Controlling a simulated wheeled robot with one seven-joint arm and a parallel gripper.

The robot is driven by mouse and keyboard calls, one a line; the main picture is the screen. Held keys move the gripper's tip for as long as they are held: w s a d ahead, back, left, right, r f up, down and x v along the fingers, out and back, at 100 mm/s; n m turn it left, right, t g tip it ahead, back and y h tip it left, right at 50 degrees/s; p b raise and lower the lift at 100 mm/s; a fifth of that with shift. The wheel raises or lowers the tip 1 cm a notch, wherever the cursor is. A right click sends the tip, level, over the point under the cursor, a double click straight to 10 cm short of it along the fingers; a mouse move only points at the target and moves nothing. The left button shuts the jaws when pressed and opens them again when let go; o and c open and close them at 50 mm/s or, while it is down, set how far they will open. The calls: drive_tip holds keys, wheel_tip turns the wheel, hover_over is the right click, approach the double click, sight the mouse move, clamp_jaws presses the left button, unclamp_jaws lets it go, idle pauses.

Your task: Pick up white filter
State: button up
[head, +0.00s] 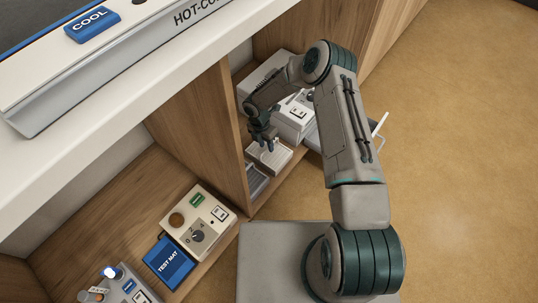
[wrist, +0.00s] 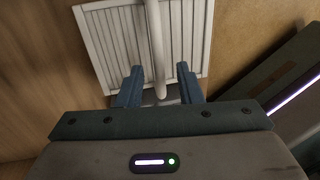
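The white filter (wrist: 110,40) is a pale, ribbed, framed panel in the wrist view, with a white bar (wrist: 157,50) running down its middle. In the head view the filter (head: 278,160) lies in the lower part of the wooden compartment, just below my gripper (head: 263,144). In the wrist view my gripper (wrist: 159,86) is open, with one finger on each side of the bar. Gaps show between the bar and both fingers.
A white device (head: 293,118) stands behind my gripper, with an open grey flap or tray (head: 343,139) at its right. A grey ribbed piece (head: 257,182) lies in front of the filter. A wooden divider (head: 205,120) stands to the left. The floor at right is clear.

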sight(267, 148)
drive_tip(key=f, duration=0.2)
drive_tip(key=f+b, duration=0.1)
drive_tip(key=shift+s+d+f, duration=0.1)
drive_tip(key=shift+d, duration=0.15)
clamp_jaws()
